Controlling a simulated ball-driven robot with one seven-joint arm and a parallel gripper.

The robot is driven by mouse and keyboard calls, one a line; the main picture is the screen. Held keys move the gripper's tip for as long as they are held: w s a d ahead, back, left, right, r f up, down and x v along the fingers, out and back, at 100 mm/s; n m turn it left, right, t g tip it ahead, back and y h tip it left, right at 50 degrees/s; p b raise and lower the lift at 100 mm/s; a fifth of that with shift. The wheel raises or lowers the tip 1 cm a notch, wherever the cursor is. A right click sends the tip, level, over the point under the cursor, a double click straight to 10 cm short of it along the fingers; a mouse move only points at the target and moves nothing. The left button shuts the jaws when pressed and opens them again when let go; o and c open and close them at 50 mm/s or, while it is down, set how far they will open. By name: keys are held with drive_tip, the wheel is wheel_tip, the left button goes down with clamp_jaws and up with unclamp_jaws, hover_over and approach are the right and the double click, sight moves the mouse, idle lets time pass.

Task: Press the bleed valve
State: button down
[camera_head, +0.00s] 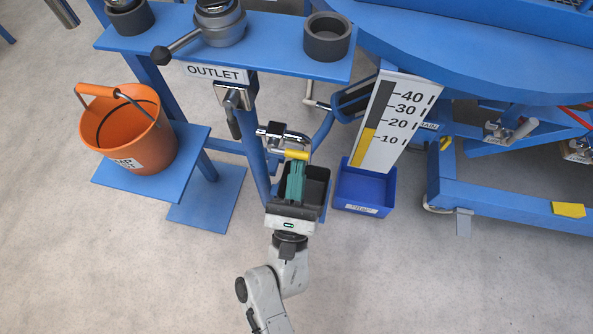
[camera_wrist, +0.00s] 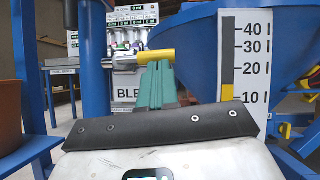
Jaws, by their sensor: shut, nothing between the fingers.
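The bleed valve is a chrome fitting (camera_head: 272,134) on the blue post, with a yellow-sleeved lever (camera_head: 295,154) pointing right. In the wrist view the yellow lever (camera_wrist: 155,57) lies roughly level, and a partly hidden label starting "BLE" (camera_wrist: 126,94) shows behind my fingers. My gripper (camera_head: 297,164) has green fingers held together with nothing between them. In the wrist view the fingertips (camera_wrist: 157,66) appear right at the lever, just below it in the picture. I cannot tell whether they touch it.
A dark bin (camera_head: 318,183) is beside and beneath my fingers. A blue tray (camera_head: 362,190) and a scale board (camera_head: 392,124) stand to the right. An orange bucket (camera_head: 126,132) sits on a blue stand at left. The outlet valve (camera_head: 236,96) hangs above. Floor in front is clear.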

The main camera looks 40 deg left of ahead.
sight(292, 153)
drive_tip(key=r+n+g+y+p, duration=0.1)
drive_tip(key=r+n+g+p, duration=0.1)
drive_tip(key=n, duration=0.4)
drive_tip(key=r+n+g+y+p, duration=0.1)
drive_tip(key=r+n+g+p, duration=0.2)
drive_tip(key=n+g+p, duration=0.2)
drive_tip(key=r+n+g+y+p, duration=0.1)
drive_tip(key=r+n+g+p, duration=0.1)
drive_tip(key=n+g+p, duration=0.2)
drive_tip(key=shift+s+a+r+n+p, duration=0.1)
drive_tip(key=shift+a+r+n+p, duration=0.1)
drive_tip(key=shift+n+p, duration=0.55)
drive_tip(key=shift+s+a+r+n+p, duration=0.1)
drive_tip(key=shift+a+r+n+p, duration=0.2)
drive_tip(key=shift+n, duration=0.85)
drive_tip(key=p, duration=0.2)
drive_tip(key=n+p, duration=0.1)
drive_tip(key=p, duration=0.1)
drive_tip(key=n+h+p, duration=0.1)
drive_tip(key=p, duration=0.1)
drive_tip(key=shift+s+a+r+g, duration=0.15)
drive_tip(key=shift+s+a+g, duration=0.15)
drive_tip(key=shift+g, duration=0.1)
drive_tip(key=shift+a+n+h+p, duration=0.25)
drive_tip(key=shift+n+p, duration=0.35)
drive_tip(key=shift+p, duration=0.5)
drive_tip(key=shift+s, duration=0.1)
drive_tip(key=shift+f, duration=0.2)
